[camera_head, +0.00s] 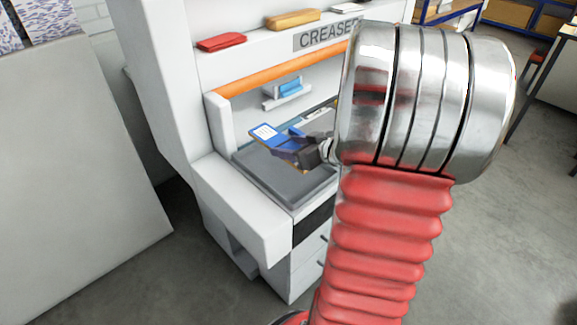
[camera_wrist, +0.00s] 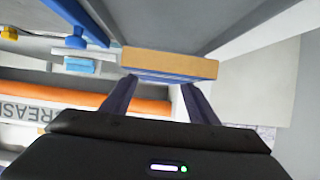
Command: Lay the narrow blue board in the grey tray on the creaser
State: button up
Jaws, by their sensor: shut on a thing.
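The narrow blue board (camera_head: 265,133) has a white label on its face and a tan edge. My gripper (camera_head: 300,148) is shut on it and holds it tilted over the grey tray. In the wrist view the board (camera_wrist: 168,64) shows edge-on between the two fingertips (camera_wrist: 158,84). The grey tray (camera_head: 262,178) lies on the creaser (camera_head: 250,212) below the board, and its visible floor looks bare. My arm hides the tray's right side in the head view. The height of the board above the tray is hard to tell.
An orange bar (camera_head: 270,73) crosses the creaser above the tray opening. A small blue part (camera_head: 290,88) sits on a bracket behind the tray. A red item (camera_head: 221,42) and a tan item (camera_head: 293,20) lie on the upper ledge. A grey panel (camera_head: 70,160) stands at left.

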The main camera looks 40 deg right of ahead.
aim_at(290, 173)
jog(key=shift+f, duration=1.75)
jog(key=shift+f, duration=0.15)
jog(key=shift+f, duration=1.95)
jog(key=shift+f, duration=0.25)
